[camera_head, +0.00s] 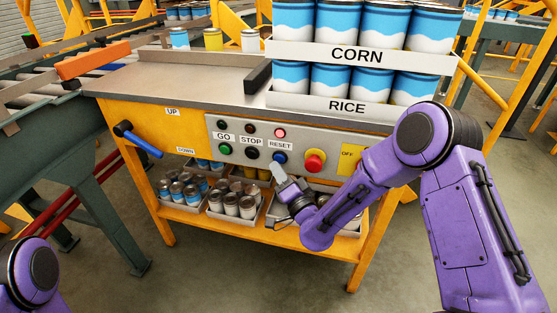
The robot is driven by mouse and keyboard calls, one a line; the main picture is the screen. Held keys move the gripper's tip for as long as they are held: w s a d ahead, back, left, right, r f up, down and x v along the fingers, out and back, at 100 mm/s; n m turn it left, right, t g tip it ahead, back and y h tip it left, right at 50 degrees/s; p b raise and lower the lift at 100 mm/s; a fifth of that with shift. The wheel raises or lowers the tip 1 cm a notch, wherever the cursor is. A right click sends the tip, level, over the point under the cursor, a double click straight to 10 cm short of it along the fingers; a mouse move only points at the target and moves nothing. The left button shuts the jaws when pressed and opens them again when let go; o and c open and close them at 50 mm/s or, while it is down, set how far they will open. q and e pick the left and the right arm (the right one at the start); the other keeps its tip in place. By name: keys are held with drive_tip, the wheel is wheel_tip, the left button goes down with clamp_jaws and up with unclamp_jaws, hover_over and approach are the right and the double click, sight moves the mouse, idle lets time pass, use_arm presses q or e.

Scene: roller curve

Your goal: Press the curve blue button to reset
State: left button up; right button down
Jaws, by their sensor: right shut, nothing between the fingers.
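The blue RESET button (280,157) sits on the grey control panel (236,141) at the front of the yellow workbench. A red lamp (280,133) above it looks lit. My right gripper (277,171) is shut and empty, with its tips just below the blue button. I cannot tell whether the tips touch the button or panel. My left arm shows only at the lower left corner, and its gripper is out of view.
A green button (225,149), a black button (252,153) and a red knob (314,162) flank the blue button. A blue-handled lever (143,145) sticks out at left. Trays of cans (233,201) fill the lower shelf. CORN and RICE racks (356,54) stand on the bench.

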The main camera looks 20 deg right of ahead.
drive_tip(key=shift+w+d, duration=0.25)
drive_tip(key=shift+w, duration=0.1)
drive_tip(key=shift+w+d, duration=0.3)
drive_tip(key=shift+w, duration=0.05)
idle(0.8)
drive_tip(key=shift+s+a, duration=0.55)
drive_tip(key=shift+s, duration=0.2)
drive_tip(key=shift+s+a+b, duration=0.4)
drive_tip(key=shift+s+a, duration=0.3)
drive_tip(key=shift+s, duration=0.35)
drive_tip(key=shift+s+a+b, duration=0.4)
drive_tip(key=shift+s+a, duration=0.25)
drive_tip(key=shift+s, duration=0.35)
